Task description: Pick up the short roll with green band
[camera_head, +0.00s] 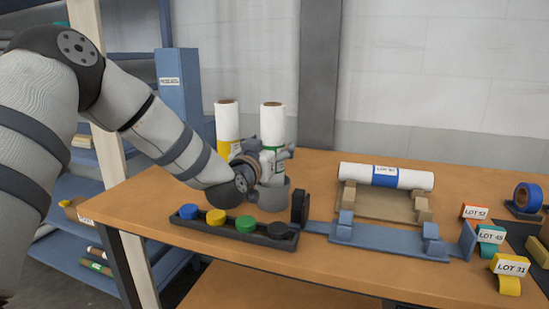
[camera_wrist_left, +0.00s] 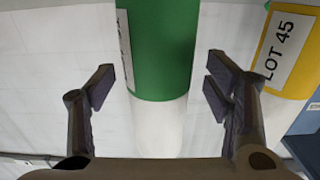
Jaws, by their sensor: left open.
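The short roll with green band (camera_head: 272,122) stands upright on the table, its white upper part and brown core end showing in the head view. In the left wrist view the green band (camera_wrist_left: 160,45) fills the upper middle, with a white label edge on its left. My left gripper (camera_head: 270,160) is open at the band's height. In the wrist view its fingers lie to either side of the roll, with a visible gap on each side. The roll's lower part is hidden by the gripper and a grey round holder (camera_head: 273,196). My right gripper is out of view.
A yellow-banded roll (camera_head: 228,116) stands close on the left. A black tray (camera_head: 236,232) with coloured caps lies in front. A blue-banded roll (camera_head: 352,173) lies on a wooden cradle, behind a blue fixture (camera_head: 385,242). Lot tags and tape (camera_head: 527,197) are at right.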

